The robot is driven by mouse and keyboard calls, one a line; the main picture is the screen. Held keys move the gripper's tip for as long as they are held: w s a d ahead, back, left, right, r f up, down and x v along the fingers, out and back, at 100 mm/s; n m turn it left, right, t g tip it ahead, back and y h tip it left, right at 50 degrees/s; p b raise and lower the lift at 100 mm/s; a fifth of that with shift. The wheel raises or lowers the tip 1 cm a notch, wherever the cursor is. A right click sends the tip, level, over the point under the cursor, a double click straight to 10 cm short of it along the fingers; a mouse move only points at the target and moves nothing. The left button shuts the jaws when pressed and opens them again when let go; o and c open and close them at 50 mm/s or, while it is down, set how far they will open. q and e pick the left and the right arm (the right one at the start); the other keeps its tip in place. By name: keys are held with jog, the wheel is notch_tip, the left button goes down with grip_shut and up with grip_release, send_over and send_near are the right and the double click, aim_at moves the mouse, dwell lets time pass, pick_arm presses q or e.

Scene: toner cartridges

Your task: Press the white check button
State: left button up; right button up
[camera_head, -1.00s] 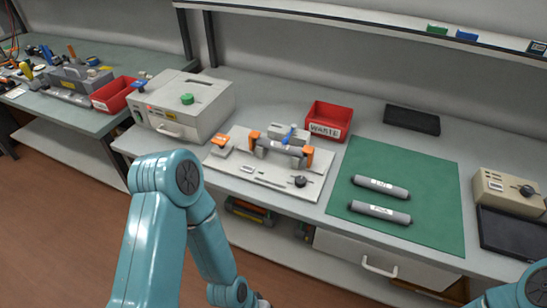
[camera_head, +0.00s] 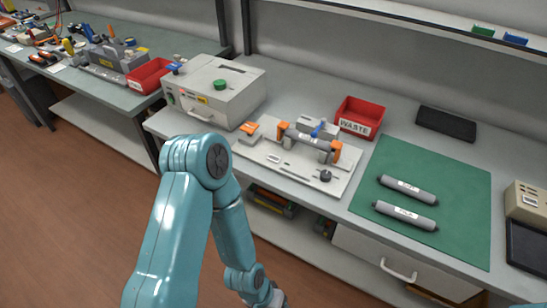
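I cannot pick out a white check button for certain. A white plate fixture (camera_head: 335,187) on the bench holds a grey cylinder with orange clamps (camera_head: 309,137), a blue lever and a black knob (camera_head: 325,175). A small pale piece (camera_head: 273,159) lies on the plate, too small to identify. A beige box (camera_head: 526,201) with a white label is cut by the right edge. My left arm hangs in front of the bench, and its gripper (camera_head: 277,299) shows only partly at the bottom edge, low and away from the bench top. My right gripper is out of view.
A grey-white machine with a green button (camera_head: 220,85) stands left of the fixture. Two grey rollers (camera_head: 407,190) lie on a green mat (camera_head: 455,185). A black tray (camera_head: 446,124) is at the back. Another cluttered bench stands left.

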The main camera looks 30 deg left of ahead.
pick_arm(q)
grip_shut()
dwell(1.7)
